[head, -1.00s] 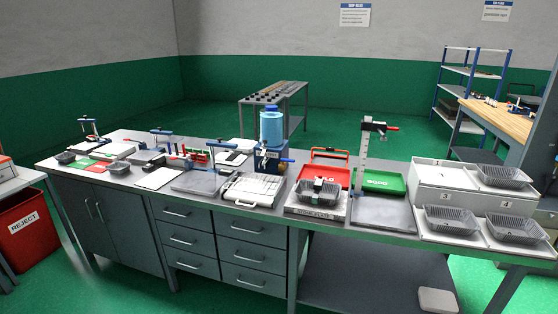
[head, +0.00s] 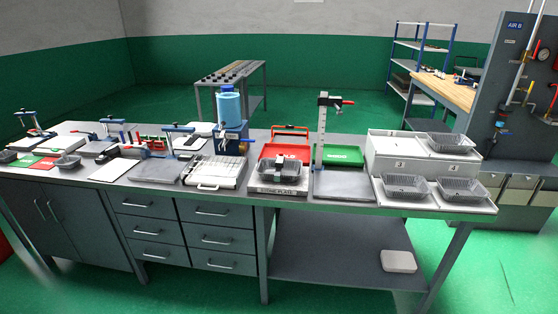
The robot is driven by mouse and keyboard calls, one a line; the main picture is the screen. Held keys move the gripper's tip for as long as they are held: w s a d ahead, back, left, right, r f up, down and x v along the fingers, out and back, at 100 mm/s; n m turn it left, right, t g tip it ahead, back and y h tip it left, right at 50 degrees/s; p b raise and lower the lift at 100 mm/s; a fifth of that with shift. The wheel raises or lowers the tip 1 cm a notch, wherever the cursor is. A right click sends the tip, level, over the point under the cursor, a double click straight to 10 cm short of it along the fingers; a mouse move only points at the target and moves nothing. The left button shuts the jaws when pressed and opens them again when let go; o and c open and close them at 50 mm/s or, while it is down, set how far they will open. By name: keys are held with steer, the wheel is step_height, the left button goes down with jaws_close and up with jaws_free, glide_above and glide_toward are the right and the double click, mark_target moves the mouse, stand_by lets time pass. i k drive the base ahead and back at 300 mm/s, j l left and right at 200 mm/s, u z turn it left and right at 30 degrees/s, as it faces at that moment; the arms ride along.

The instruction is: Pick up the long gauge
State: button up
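I cannot tell for certain which item is the long gauge. A tall upright height gauge (head: 322,140) with a graduated column and a dark head with a red tip stands at the back of a grey plate (head: 345,187) on the bench. Several small red, green and blue pieces stand in a row (head: 150,142) at the left-middle of the bench, too small to identify. My gripper is not in view.
A foil tray (head: 279,170) sits before a red tray (head: 285,150). Green floor lies clear in front.

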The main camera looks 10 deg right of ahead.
mark_target(280, 160)
steer(key=i+j, duration=0.1)
steer(key=i, duration=0.35)
steer(key=i+j, duration=0.1)
steer(key=i, duration=0.3)
steer(key=i+j+z, duration=0.1)
steer(key=i, duration=0.35)
